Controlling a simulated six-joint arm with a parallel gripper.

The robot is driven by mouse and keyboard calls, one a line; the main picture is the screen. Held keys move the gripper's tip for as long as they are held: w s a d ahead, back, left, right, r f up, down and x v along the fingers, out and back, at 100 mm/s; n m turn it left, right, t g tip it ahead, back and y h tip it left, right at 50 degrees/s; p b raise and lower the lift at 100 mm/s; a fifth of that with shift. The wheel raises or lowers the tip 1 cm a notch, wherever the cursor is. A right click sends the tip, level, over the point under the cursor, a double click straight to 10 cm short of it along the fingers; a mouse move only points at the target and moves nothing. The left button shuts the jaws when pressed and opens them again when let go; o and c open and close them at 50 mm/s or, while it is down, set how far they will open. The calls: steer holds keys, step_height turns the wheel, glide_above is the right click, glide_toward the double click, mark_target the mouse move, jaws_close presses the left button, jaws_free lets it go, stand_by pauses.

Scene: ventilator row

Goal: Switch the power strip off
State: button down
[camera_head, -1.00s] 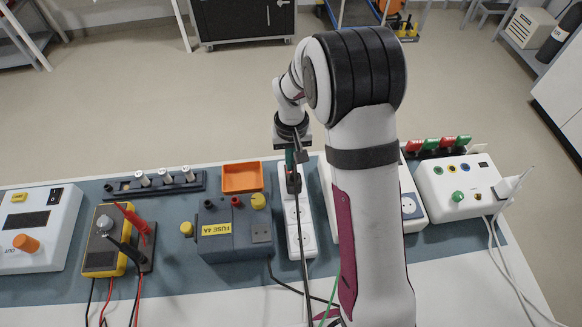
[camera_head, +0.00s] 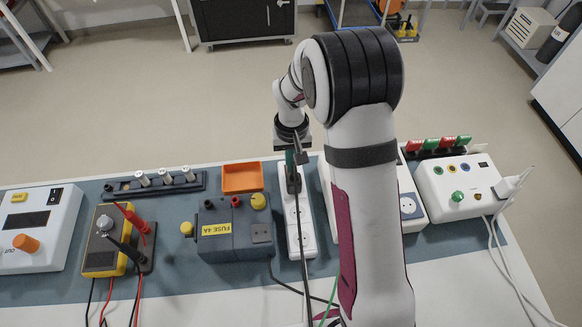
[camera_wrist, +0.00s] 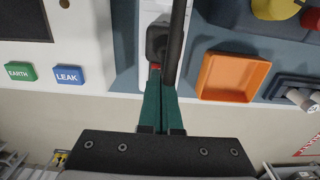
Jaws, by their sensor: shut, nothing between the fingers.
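The white power strip (camera_head: 306,238) lies lengthwise on the blue-grey mat, left of my arm in the head view. A black plug (camera_wrist: 158,42) sits in it near its far end, with a dark cable running along it. My gripper (camera_wrist: 156,72) is shut and empty, its green fingers pointing down at the strip's far end. A small red patch (camera_wrist: 155,67), which looks like the strip's switch, shows right at the fingertips, mostly hidden by them. I cannot tell whether they touch it or which way it is set.
An orange tray (camera_head: 241,178) and the blue fuse box (camera_head: 233,232) stand close to the strip's left. A white panel with green EARTH (camera_wrist: 21,73) and blue LEAK (camera_wrist: 69,75) buttons is on the other side. The floor lies beyond the table's far edge.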

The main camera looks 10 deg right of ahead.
steer(key=shift+f, duration=0.55)
steer(key=shift+r, duration=3.5)
steer(key=s+d+r+m+y, duration=0.1)
steer(key=s+r+m, duration=0.1)
steer(key=s+r, duration=0.45)
steer(key=s+r+m, duration=0.1)
steer(key=s+r, duration=0.3)
steer(key=s, duration=0.5)
steer(key=s+m, duration=0.2)
steer(key=s, duration=1)
steer(key=shift+s+a+f+m+y, duration=0.25)
steer(key=shift+m+y, duration=0.05)
steer(key=shift+y, duration=0.1)
